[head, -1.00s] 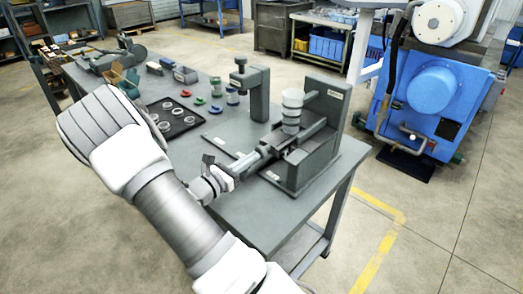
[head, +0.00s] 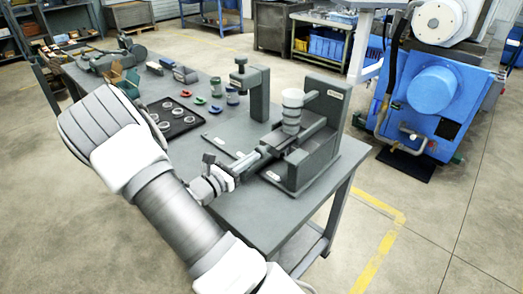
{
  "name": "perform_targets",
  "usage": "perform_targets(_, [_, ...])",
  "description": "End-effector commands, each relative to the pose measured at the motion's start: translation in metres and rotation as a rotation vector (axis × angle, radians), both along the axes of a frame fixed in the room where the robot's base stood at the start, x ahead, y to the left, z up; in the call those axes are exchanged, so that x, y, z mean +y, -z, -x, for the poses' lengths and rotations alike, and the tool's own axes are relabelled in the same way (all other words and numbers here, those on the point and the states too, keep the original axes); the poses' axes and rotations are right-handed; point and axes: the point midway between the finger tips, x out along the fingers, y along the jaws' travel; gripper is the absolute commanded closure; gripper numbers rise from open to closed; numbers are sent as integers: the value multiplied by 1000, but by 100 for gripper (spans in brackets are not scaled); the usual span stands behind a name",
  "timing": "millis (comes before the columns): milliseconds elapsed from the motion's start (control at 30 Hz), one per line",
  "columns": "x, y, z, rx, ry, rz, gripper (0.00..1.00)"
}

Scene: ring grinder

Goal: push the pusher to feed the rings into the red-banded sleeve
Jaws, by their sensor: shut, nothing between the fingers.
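My gripper (head: 266,150) is shut and empty at the front left of a grey fixture (head: 318,160). Its tip is close to the end of the fixture's channel, where the pusher sits. The pusher is mostly hidden behind the gripper, and I cannot tell whether they touch. A pale stacked cylinder (head: 292,108) stands upright on the fixture. No red band can be made out on it, and I cannot pick out the red-banded sleeve for sure.
A black tray (head: 189,124) with several rings lies left of my gripper. A dark press-like stand (head: 257,90) rises behind it. Small red, green and blue parts lie further back on the grey table (head: 262,217). A blue machine (head: 432,90) stands to the right.

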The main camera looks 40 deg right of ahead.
Motion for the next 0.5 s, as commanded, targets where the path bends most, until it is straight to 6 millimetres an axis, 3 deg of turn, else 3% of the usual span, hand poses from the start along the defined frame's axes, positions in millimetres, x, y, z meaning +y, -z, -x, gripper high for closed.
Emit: perform_targets(500, [-27,0,-3,0,2,2,100])
